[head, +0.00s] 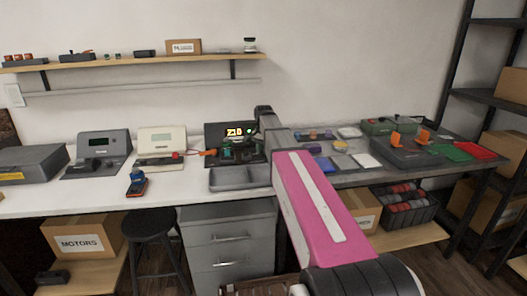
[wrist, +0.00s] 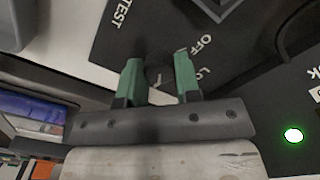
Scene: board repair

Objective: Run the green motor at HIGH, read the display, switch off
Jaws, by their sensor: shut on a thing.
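The black test station (head: 217,131) stands on the bench, and its lit display (head: 235,132) shows yellow digits that look like 210. A HIGH label is not readable. A green lamp (wrist: 293,135) is lit on the right.
A grey tray (head: 240,187) sits in front of the station. Left of it are a cream meter (head: 162,138), a grey meter (head: 104,141) and a blue-orange handheld (head: 137,184). A stool (head: 151,222) stands below the bench.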

